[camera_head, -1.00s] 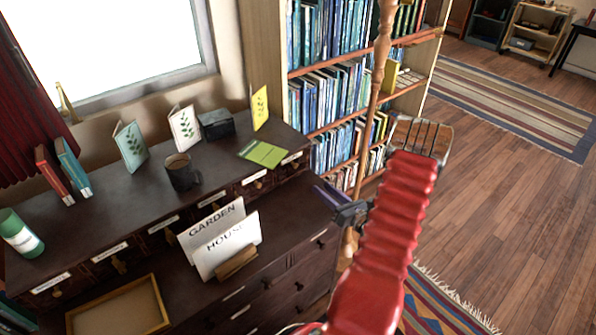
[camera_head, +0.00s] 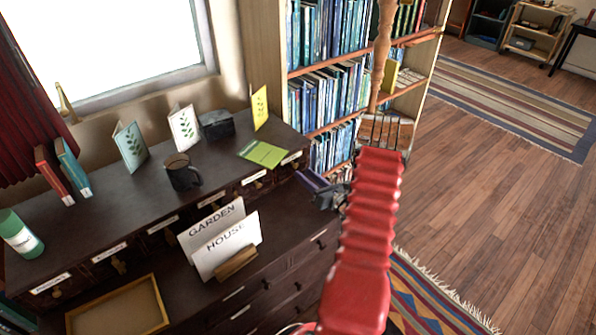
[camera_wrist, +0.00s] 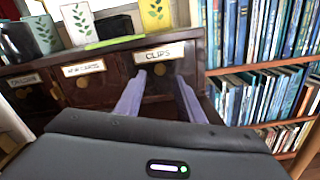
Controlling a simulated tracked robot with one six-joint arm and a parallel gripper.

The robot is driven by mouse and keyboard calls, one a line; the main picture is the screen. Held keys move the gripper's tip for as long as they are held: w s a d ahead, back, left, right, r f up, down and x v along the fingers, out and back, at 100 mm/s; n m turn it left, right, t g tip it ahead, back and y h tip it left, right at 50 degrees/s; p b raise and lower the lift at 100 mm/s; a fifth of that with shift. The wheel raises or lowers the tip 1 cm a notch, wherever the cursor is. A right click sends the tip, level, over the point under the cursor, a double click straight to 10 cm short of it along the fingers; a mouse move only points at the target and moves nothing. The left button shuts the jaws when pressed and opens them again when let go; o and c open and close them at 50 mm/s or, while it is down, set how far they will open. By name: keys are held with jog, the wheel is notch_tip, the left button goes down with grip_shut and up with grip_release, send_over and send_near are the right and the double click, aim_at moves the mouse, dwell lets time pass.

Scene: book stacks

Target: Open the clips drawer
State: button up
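The clips drawer (camera_wrist: 154,87) is a small dark wooden drawer, labelled CLIPS, at the right end of a row; it looks shut. Its label also shows in the head view (camera_head: 291,158). A round brass knob (camera_wrist: 160,69) sits below the label. My gripper (camera_wrist: 160,76) is open, its two pale purple fingers pointing at the drawer front, with the knob in line with the gap between the tips. Whether the tips reach the knob I cannot tell.
More labelled drawers (camera_wrist: 85,70) run to the left. A mug (camera_head: 182,172), cards and a green booklet (camera_head: 263,153) stand or lie on top. GARDEN and HOUSE signs (camera_head: 225,245) stand on the lower ledge. A bookcase (camera_head: 313,75) and wooden post (camera_head: 381,50) are close on the right.

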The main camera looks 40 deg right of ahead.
aim_at(296, 168)
jog(key=shift+w+d, duration=0.15)
jog(key=shift+w, duration=1)
jog(key=shift+w+d, duration=0.1)
jog(key=shift+w, duration=1.05)
jog(key=shift+c, duration=0.7)
grip_shut()
jog(key=shift+a, duration=0.15)
jog(key=shift+s, duration=0.15)
